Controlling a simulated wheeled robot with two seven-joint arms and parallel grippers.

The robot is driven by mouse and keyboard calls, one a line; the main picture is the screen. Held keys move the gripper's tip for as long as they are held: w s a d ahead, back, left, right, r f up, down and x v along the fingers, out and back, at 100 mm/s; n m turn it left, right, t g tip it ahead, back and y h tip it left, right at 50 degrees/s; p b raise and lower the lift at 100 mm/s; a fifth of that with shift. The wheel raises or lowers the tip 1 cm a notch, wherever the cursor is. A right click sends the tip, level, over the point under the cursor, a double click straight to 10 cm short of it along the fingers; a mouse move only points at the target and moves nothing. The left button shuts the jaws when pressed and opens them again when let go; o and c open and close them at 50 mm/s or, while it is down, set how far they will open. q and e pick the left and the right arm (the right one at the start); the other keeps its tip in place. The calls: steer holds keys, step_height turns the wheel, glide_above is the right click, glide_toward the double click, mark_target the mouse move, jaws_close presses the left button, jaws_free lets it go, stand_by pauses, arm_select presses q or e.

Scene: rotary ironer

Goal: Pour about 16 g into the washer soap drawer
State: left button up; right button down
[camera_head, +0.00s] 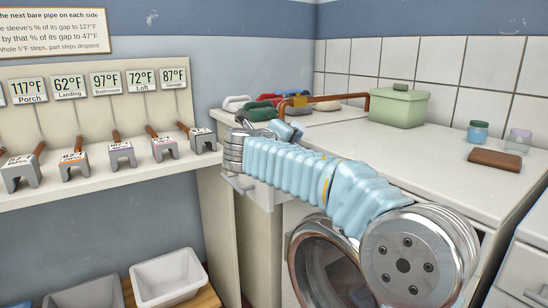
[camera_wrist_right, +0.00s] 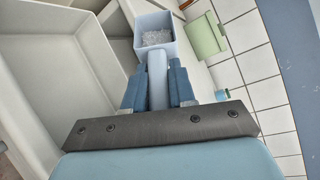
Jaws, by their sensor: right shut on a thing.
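My right arm reaches across the front of the washer (camera_head: 335,265) in the head view, and its gripper (camera_head: 288,128) is above the counter's left front corner. In the wrist view this right gripper (camera_wrist_right: 158,88) is shut on the handle of a pale blue scoop (camera_wrist_right: 157,75). White granules (camera_wrist_right: 155,38) lie in the scoop's square cup. A pale, drawer-like part (camera_head: 238,188) juts out below the arm, mostly hidden; I cannot tell if it is the soap drawer. A pale walled recess (camera_wrist_right: 60,65) fills the wrist view's left. My left gripper is not in view.
A green lidded box (camera_head: 398,106), two small jars (camera_head: 478,131) and a brown flat item (camera_head: 494,159) stand on the counter. A shelf with tagged clamps (camera_head: 120,153) is at left.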

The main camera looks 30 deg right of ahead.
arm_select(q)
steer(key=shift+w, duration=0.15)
arm_select(e)
steer(key=shift+a+r+n+h, duration=0.15)
steer(key=shift+n+h, duration=0.15)
steer(key=shift+n, duration=0.4)
stand_by(1.5)
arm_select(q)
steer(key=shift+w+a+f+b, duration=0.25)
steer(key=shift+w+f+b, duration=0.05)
arm_select(e)
steer(key=shift+w+a+r+n+h, duration=0.1)
steer(key=shift+w+a+n+h, duration=0.1)
steer(key=shift+w+n+h, duration=0.1)
stand_by(0.5)
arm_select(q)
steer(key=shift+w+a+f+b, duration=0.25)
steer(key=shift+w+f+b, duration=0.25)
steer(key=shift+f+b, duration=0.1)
arm_select(e)
steer(key=shift+w+a+n, duration=0.15)
steer(key=shift+a+n, duration=0.1)
steer(key=shift+n, duration=0.15)
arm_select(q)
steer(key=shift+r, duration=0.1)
arm_select(e)
steer(key=shift+r, duration=0.1)
